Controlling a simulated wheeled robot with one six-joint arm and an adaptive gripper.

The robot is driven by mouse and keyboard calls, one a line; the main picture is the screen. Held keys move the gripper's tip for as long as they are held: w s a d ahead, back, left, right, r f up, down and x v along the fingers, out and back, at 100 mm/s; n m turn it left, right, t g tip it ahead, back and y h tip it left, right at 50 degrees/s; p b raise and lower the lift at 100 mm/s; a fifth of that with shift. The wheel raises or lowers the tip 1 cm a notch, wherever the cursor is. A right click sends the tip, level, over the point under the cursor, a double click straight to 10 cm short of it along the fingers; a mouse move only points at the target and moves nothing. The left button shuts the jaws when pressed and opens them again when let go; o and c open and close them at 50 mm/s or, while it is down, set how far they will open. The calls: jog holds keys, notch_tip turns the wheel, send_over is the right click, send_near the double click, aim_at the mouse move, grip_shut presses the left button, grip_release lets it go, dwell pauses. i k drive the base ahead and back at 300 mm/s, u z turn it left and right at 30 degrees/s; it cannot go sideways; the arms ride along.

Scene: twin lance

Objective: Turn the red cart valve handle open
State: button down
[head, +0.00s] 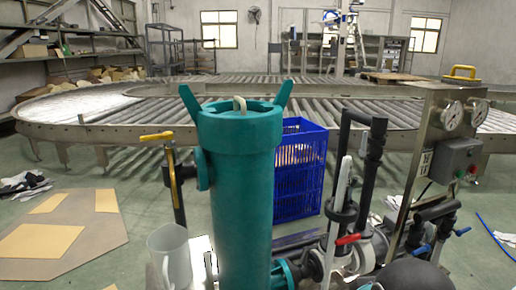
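The red valve handle (348,239) is a small lever low on the cart's pipework, right of the large teal filter housing (238,190). It lies nearly level, tilted slightly up to the right. It sits by a dark vertical pipe (371,175) and a white upright tube (337,210). Whether its valve is open or closed cannot be told from this view. My gripper is not in view.
A yellow-handled valve (157,136) stands left of the housing, above a white pitcher (170,258). A gauge panel (452,125) rises at right, with a blue-handled valve (418,253) below. A blue crate (300,170) and roller conveyor (150,115) stand behind. Cardboard (60,235) lies left.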

aim_at(346, 240)
jog(key=u, duration=0.1)
jog(key=k, duration=1.05)
jog(key=z, duration=1.25)
jog(key=i, duration=1.2)
jog(key=u, duration=0.95)
jog(key=i, duration=0.25)
jog(key=u, duration=0.25)
